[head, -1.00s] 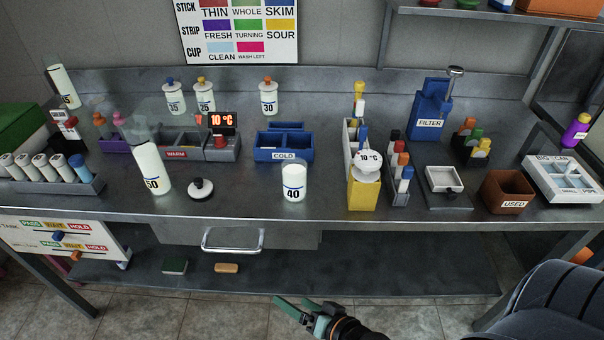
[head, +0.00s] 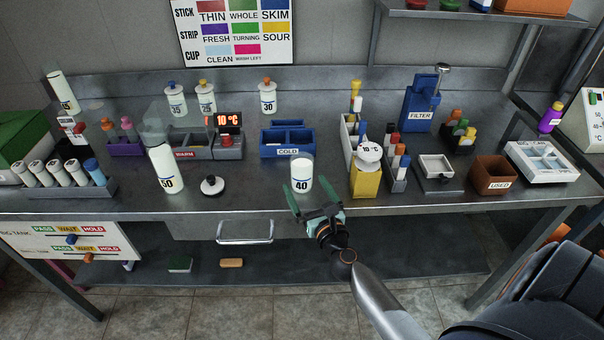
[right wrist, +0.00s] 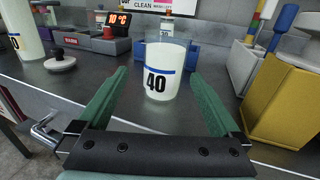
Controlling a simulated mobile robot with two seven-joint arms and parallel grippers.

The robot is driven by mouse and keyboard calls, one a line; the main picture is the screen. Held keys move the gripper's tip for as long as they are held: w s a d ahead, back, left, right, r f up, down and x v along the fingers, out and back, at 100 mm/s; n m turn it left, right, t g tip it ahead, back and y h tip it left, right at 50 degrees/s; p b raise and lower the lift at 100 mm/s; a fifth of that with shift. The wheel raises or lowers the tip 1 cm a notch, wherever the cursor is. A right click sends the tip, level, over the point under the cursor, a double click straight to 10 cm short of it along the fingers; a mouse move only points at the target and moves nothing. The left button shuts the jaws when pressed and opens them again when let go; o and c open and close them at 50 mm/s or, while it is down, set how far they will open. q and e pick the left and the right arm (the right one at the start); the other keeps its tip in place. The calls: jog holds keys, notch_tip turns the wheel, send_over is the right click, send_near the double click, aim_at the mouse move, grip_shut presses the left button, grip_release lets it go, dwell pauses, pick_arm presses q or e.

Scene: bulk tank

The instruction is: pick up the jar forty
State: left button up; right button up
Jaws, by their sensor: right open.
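The jar forty (head: 301,175) is a white cylinder with a clear rim, a blue line and a black "40". It stands upright near the table's front edge, in front of the blue COLD bin. My right gripper (head: 310,197) is open just in front of it, fingers pointing at the jar. In the right wrist view the jar (right wrist: 160,72) stands just beyond and between the open green fingertips of my gripper (right wrist: 157,75), with visible space on both sides. My left gripper is not in view.
The yellow box (head: 365,180) with a white round-topped gauge stands close to the jar's right. A black-knobbed white lid (head: 212,186) and the jar marked 50 (head: 166,170) stand to its left. The COLD bin (head: 287,142) is behind. A drawer handle (head: 245,232) projects below the table edge.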

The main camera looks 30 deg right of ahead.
jog(key=x, duration=0.2)
jog(key=shift+w+d, duration=0.1)
jog(key=shift+w, duration=0.25)
jog(key=shift+d+x, duration=0.15)
jog(key=shift+x, duration=1.2)
jog(key=shift+d+x, duration=0.15)
jog(key=shift+x, duration=1.15)
jog(key=shift+r, duration=0.1)
jog(key=shift+r, duration=0.1)
grip_shut()
